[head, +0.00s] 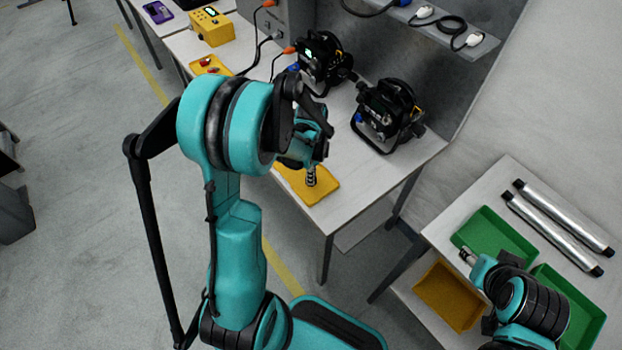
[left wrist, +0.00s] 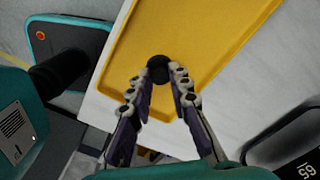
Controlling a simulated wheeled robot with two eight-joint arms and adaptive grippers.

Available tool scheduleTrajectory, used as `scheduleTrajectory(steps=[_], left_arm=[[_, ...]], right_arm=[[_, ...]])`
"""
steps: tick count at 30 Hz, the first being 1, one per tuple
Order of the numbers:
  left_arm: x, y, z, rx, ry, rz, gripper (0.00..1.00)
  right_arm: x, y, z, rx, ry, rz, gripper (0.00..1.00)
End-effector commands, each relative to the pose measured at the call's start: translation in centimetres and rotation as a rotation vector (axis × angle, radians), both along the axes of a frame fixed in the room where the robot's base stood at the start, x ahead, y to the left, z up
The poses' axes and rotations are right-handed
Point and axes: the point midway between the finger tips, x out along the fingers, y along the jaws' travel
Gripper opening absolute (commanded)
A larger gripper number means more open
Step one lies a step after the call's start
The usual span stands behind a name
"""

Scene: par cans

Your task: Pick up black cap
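The black cap (left wrist: 159,68) is a small round dark piece on the yellow tray (left wrist: 190,35), near the tray's edge, in the left wrist view. My left gripper (left wrist: 157,76) points down at it with its two fingers apart. The fingertips are beside the cap, one on each side; I cannot tell whether they touch it. In the head view my left gripper (head: 311,178) is over the yellow tray (head: 322,196) at the table's front corner, and the cap is hidden there. My right gripper (head: 467,255) is by a green bin; its finger opening is too small to make out.
Two black par cans (head: 325,62) (head: 388,113) stand on the white table behind the left gripper. At the right, a second table (head: 462,207) holds green bins (head: 494,236) and two silver tubes (head: 558,228). An orange bin (head: 447,295) sits below.

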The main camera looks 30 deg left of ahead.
Motion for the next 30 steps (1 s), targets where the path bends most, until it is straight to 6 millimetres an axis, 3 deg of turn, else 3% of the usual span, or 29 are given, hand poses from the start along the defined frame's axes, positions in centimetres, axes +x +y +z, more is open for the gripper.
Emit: scheduleTrajectory(steps=[14, 22, 30], left_arm=[[-0.1, 0.0, 0.4, 0.000, 0.001, 0.000, 0.05], [0.0, 0.0, 4.3, 0.000, 0.000, 0.000, 0.05], [0.2, -6.1, 7.9, 0.000, 0.000, -0.007, 0.05]], right_arm=[[0.0, 0.0, 0.2, 0.000, 0.000, 0.000, 0.43], [0.0, 0.0, 2.1, 0.000, 0.000, 0.000, 0.43], [0.0, 0.0, 3.9, 0.000, 0.000, 0.000, 0.43]])
